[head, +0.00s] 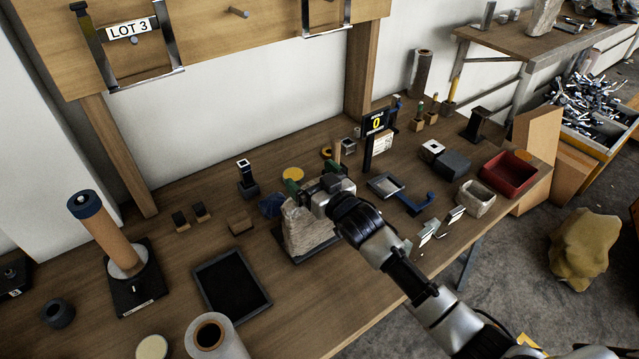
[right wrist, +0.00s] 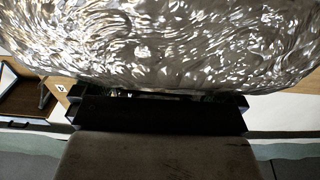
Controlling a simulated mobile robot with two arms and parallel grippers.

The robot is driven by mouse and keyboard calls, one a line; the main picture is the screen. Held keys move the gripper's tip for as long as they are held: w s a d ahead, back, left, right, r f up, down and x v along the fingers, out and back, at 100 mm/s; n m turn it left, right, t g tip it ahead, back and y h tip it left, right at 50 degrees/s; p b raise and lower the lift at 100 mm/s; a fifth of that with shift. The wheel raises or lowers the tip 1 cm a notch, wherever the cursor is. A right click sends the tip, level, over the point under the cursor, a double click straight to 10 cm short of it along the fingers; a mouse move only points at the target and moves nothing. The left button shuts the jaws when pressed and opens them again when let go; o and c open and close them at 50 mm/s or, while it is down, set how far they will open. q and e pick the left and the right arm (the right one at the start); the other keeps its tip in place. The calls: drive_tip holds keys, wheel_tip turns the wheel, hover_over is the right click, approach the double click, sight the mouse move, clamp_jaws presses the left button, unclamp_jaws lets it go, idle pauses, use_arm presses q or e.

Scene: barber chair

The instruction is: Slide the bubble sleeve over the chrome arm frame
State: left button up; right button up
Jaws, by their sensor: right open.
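The crinkled, clear bubble sleeve (head: 306,234) stands on a dark base near the middle of the bench in the head view. My right gripper (head: 308,192) is open at the sleeve's top end, and its hand hides part of that end. In the right wrist view the shiny sleeve (right wrist: 160,45) fills the upper half, close in front of the gripper's dark front (right wrist: 160,113). I cannot tell whether the fingers touch it. A chrome arm frame (head: 150,78) with a black pad hangs on the board under the LOT 3 label. My left gripper is out of view.
A black tray (head: 262,291) and a roll on a spindle (head: 108,240) stand left of the sleeve. A digital counter post (head: 369,150) stands behind it, right of my gripper. Small blocks, a red bin (head: 533,172) and metal pieces crowd the right. The bench's front left has some free room.

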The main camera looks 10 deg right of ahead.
drive_tip(key=b+v, duration=0.1)
drive_tip(key=v, duration=0.9)
drive_tip(key=shift+s+d+b, duration=0.15)
drive_tip(key=shift+s+b, duration=0.1)
drive_tip(key=shift+b, duration=0.1)
